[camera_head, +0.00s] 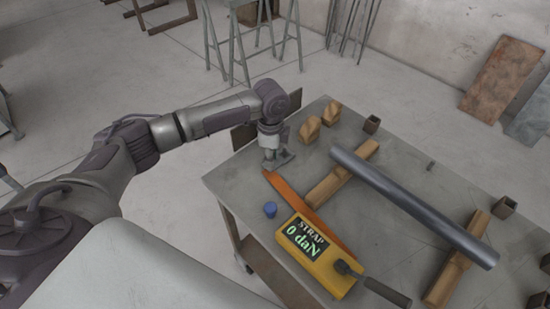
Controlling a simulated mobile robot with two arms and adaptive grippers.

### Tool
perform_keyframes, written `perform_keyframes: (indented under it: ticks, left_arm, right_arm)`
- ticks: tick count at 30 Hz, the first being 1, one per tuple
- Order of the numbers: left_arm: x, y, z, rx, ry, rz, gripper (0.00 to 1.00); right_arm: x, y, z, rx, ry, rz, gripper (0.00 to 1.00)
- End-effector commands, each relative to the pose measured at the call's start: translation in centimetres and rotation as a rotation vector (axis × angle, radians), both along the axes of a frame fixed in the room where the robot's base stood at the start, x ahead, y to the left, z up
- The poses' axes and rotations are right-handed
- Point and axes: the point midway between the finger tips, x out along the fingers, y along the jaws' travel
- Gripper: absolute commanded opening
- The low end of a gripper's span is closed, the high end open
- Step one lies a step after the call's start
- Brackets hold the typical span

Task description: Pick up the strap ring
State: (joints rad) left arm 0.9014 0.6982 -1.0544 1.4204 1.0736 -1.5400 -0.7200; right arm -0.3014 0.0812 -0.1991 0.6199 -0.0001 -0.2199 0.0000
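An orange strap (312,215) runs across the grey table, passing behind a yellow box (318,262) whose display reads "STRAP 0 daN". My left gripper (276,164) points down over the strap's far end, near the table's left edge. I cannot make out the strap ring; the gripper may hide it at that end. The view is too small to tell whether the fingers are open or shut, or whether they touch anything. My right gripper is not in view.
A long grey pipe (410,204) lies across two wooden supports. A small blue object (270,209) sits left of the strap. A black-handled lever (372,284) extends from the yellow box. Wooden blocks (310,130) and a small dark square tube (372,123) stand at the back.

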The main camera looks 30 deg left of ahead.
Motion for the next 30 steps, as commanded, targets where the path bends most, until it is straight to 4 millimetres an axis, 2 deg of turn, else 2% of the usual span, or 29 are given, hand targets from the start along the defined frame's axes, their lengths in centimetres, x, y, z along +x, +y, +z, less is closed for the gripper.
perform_keyframes:
  ticks: [1, 3, 17, 22, 26, 30]
  left_arm:
    - [0.0, 0.0, 0.0, 0.000, 0.000, 0.000, 0.11]
    - [0.0, 0.0, 0.0, 0.000, 0.000, 0.000, 0.00]
    - [0.1, 0.0, 0.5, -0.001, -0.002, 0.000, 0.00]
    - [0.1, -0.1, 2.2, -0.003, -0.005, 0.000, 0.00]
    - [0.2, -0.1, 4.5, -0.003, -0.005, -0.001, 0.00]
    - [-1.3, -2.6, 5.8, -0.003, -0.003, -0.007, 0.00]
  right_arm:
    - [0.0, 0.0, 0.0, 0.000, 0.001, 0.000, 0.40]
    - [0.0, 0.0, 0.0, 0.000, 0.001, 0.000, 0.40]
    - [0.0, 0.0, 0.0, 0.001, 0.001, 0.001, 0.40]
    - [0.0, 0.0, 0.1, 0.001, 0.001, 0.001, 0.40]
    - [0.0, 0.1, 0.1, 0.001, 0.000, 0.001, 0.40]
    - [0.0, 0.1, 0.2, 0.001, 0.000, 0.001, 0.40]
